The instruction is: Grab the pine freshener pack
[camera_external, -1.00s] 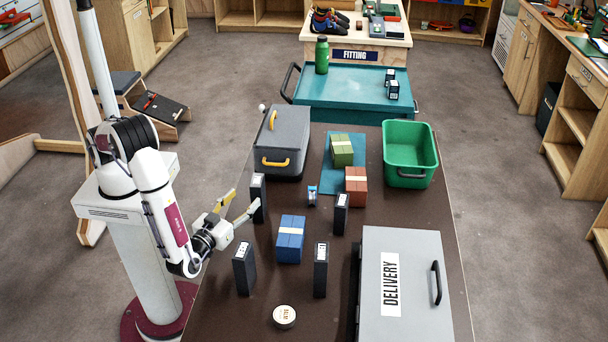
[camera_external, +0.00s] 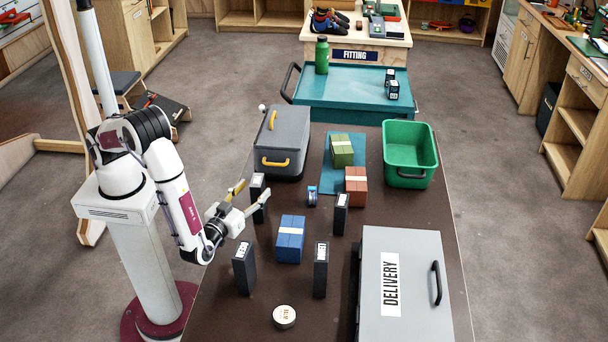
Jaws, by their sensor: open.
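Three banded packs are on the dark table. A green pack (camera_external: 342,149) with a pale band lies on a teal mat (camera_external: 330,181). A red-brown pack (camera_external: 356,185) is just in front of it, and a blue pack (camera_external: 290,246) is nearer. No scent name is legible; the green one best fits pine. My gripper (camera_external: 251,191) is open and empty at the table's left side, left of all three packs. Its fingers point away from the camera and to the right. In the picture they straddle a dark upright box (camera_external: 259,184); I cannot tell whether they touch it.
More dark upright boxes stand around the blue pack (camera_external: 320,277). A grey lidded case (camera_external: 290,135) is at the far left, a green bin (camera_external: 410,182) at the far right. A grey DELIVERY box (camera_external: 415,250) fills the near right. A round tin (camera_external: 284,317) lies in front.

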